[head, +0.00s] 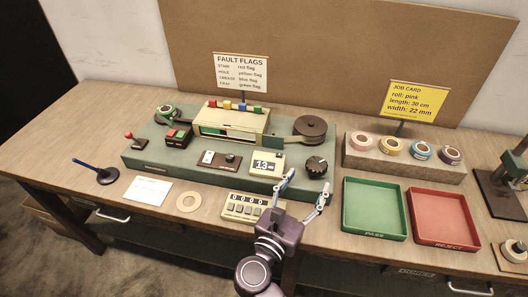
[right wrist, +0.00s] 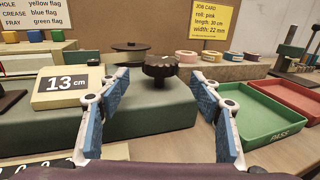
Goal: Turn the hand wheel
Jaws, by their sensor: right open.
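The hand wheel, a dark lobed knob (head: 316,166), stands on the right front of the green machine base (head: 150,152). In the right wrist view the hand wheel (right wrist: 160,67) shows ahead, centred between the fingers. My right gripper (head: 304,190) is open and empty, in front of the hand wheel and apart from it. Its blue-padded fingers (right wrist: 163,108) are spread wide in the right wrist view. A length display (head: 267,164) reading 13 cm sits left of the hand wheel. My left gripper is not in view.
A brown reel (head: 310,128) stands behind the hand wheel. A counter with buttons (head: 243,207) lies left of my right gripper. The green PASS tray (head: 374,236) and red REJECT tray (head: 444,241) are to the right. Tape rolls (head: 390,146) sit on a block behind them.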

